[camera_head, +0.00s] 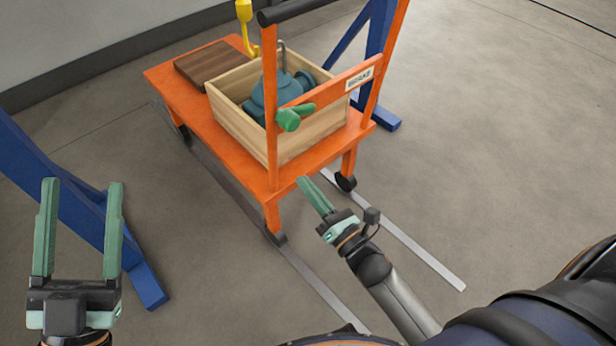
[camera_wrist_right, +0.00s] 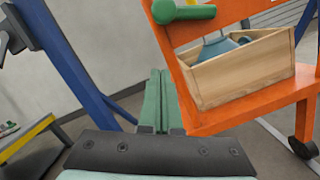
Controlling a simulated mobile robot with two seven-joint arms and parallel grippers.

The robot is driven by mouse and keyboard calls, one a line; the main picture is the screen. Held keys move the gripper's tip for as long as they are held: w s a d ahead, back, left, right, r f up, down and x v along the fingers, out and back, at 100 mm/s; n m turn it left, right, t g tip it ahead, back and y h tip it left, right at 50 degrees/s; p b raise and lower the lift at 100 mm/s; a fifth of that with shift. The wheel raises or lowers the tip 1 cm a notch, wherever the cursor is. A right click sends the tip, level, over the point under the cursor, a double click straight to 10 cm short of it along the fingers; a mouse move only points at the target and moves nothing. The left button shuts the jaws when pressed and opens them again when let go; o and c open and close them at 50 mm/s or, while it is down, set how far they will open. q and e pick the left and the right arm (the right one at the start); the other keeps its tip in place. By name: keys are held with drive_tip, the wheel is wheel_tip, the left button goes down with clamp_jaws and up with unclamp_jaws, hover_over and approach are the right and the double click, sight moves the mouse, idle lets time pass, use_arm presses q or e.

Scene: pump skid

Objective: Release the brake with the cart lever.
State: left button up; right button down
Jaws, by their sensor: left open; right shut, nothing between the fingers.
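The orange cart (camera_head: 205,109) stands on the floor in the middle of the head view. Its green lever (camera_head: 296,117) sits on the orange crossbar of the handle frame, left of a small white label (camera_head: 360,79). In the right wrist view the lever (camera_wrist_right: 184,12) is at the top, pointing right. My right gripper (camera_head: 308,184) is shut and empty, in front of the cart and below the lever, apart from it. It shows in the right wrist view (camera_wrist_right: 162,78) as two green fingers together. My left gripper (camera_head: 80,183) is open and empty at the lower left.
A wooden crate (camera_head: 318,139) on the cart holds a blue-green pump (camera_head: 268,93), beside a brown board (camera_head: 212,63). A yellow hook (camera_head: 246,22) hangs above. Blue frame legs (camera_head: 145,284) stand on both sides. Metal floor rails (camera_head: 430,268) run under the cart. The floor at right is clear.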

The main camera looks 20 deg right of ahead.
sight(300, 116)
use_arm(q)
drive_tip(key=shift+s+d+r+m+h+b, duration=0.15)
drive_tip(key=shift+s+r+m+h, duration=0.55)
drive_tip(key=shift+r+h, duration=0.2)
drive_tip(key=shift+s+d+r+m+h+b, duration=0.1)
drive_tip(key=shift+s+r+m+h+b, duration=0.05)
drive_tip(key=shift+s+r+m+h, duration=0.7)
use_arm(e)
drive_tip(key=w+r, duration=0.4)
drive_tip(key=w, duration=0.4)
drive_tip(key=shift+r, duration=0.4)
use_arm(q)
drive_tip(key=shift+w+f+n, duration=0.1)
drive_tip(key=shift+w+n, duration=0.1)
drive_tip(key=shift+n, duration=0.05)
use_arm(e)
drive_tip(key=shift+w, duration=0.1)
use_arm(q)
drive_tip(key=shift+a+y, duration=0.1)
drive_tip(key=shift+y, duration=0.15)
use_arm(e)
drive_tip(key=shift+r, duration=0.1)
